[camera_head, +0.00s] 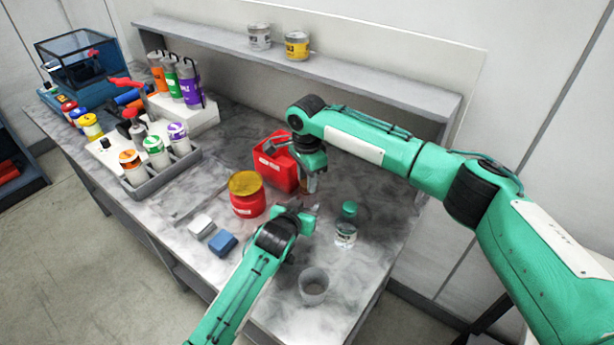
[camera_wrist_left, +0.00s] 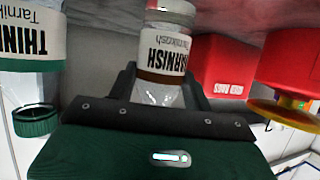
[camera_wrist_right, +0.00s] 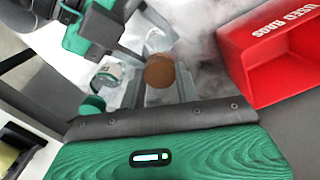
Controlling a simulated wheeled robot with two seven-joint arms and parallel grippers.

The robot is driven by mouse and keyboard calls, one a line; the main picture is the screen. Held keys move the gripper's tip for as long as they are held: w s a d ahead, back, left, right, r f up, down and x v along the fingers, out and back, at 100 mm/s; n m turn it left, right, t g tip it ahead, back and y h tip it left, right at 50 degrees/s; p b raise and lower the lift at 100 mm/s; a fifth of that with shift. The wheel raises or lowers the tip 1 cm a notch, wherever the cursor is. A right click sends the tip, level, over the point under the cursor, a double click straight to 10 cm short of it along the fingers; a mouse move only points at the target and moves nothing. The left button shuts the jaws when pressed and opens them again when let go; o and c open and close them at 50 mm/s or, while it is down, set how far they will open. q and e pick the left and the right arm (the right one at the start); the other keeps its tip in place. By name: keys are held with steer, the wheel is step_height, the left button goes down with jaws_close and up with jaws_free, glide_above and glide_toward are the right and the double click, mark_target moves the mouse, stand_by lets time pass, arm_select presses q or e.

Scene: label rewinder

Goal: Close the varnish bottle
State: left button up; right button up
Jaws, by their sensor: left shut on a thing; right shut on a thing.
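The varnish bottle (camera_wrist_left: 165,50), clear with a white label, stands between the fingers of my left gripper (camera_wrist_left: 163,92), shut on it; the left wrist view is upside down. In the head view my left gripper (camera_head: 308,210) largely hides the bottle. My right gripper (camera_wrist_right: 160,85) is shut on a brown cap (camera_wrist_right: 159,71). In the head view it points down (camera_head: 311,184), just above and behind my left gripper. Clear glass (camera_wrist_right: 158,40), apparently the bottle, shows just beyond the cap. I cannot tell whether cap and bottle touch.
The thinner bottle (camera_head: 346,232) with a green cap stands close on the right. An empty cup (camera_head: 313,287) stands in front. A red used-rags bin (camera_head: 275,167) and red jar (camera_head: 247,200) stand left. White and blue blocks (camera_head: 222,243) lie at the front edge.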

steer(key=m, duration=0.5)
steer(key=shift+f+m, duration=0.1)
steer(key=shift+m, duration=0.2)
steer(key=m, duration=0.3)
steer(key=shift+a, duration=0.1)
steer(key=m, duration=0.4)
steer(key=shift+m, duration=0.3)
steer(key=o, duration=0.9)
steer(key=shift+r, duration=2.25)
